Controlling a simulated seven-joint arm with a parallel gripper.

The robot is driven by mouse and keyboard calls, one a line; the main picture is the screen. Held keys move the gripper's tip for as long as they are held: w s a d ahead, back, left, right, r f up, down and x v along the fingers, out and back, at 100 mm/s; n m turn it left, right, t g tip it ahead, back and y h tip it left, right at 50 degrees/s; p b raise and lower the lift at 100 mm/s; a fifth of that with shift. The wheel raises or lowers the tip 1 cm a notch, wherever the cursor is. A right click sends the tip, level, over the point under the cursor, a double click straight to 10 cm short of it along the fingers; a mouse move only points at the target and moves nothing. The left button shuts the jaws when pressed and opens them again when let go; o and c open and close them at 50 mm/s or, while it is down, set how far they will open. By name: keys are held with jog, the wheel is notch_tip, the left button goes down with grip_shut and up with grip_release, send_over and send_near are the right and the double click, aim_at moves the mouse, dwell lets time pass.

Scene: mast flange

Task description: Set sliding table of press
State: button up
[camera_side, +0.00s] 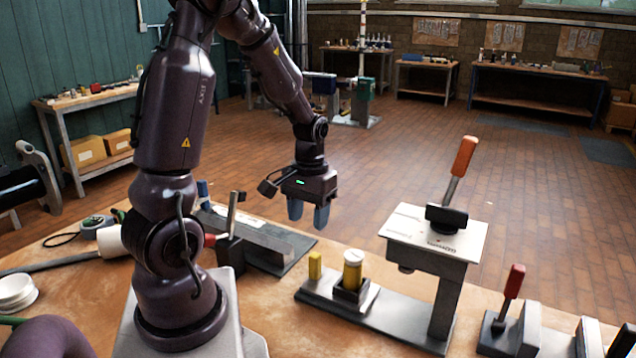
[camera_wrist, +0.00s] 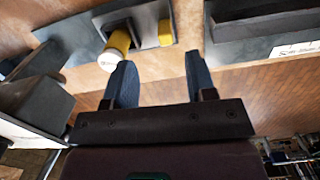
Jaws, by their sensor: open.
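The press (camera_side: 436,245) stands on the bench at right, with an orange-handled lever (camera_side: 463,158) above its white head. Its long grey base plate (camera_side: 405,325) runs left from the column. The sliding table (camera_wrist: 152,18) also shows at the top of the wrist view. My gripper (camera_side: 308,218) is open and empty, in the air behind and left of the table. Its blue-grey fingers (camera_wrist: 156,78) are apart, touching nothing.
A grey vise-like fixture (camera_side: 255,240) lies left of the press, behind my arm. A red-handled clamp (camera_side: 512,300) stands at the right front. White rings (camera_side: 16,291) lie at the left edge. Bare wood shows between the fixture and press.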

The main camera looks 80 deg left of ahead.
jog(key=s+d+r+m+t+y, duration=0.1)
jog(key=d+r+m+t, duration=0.3)
jog(key=d+r, duration=0.9)
jog(key=shift+s+d+r+m, duration=0.3)
jog(key=shift+s+d+m, duration=0.25)
jog(key=shift+d+m, duration=0.5)
jog(key=shift+a, duration=0.2)
jog(key=n+g, duration=0.4)
jog(key=n, duration=0.3)
send_over(315, 254)
jog(key=shift+h, duration=0.3)
jog(key=f, duration=1.5)
jog(key=shift+s+d+f, duration=0.15)
jog(key=shift+s+d, duration=0.05)
jog(key=shift+s, duration=0.05)
jog(key=shift+w+a+t, duration=0.2)
jog(key=shift+w+t, duration=0.05)
jog(key=shift+t, duration=0.05)
notch_tip(315, 254, down, 13)
jog(key=shift+r, duration=0.2)
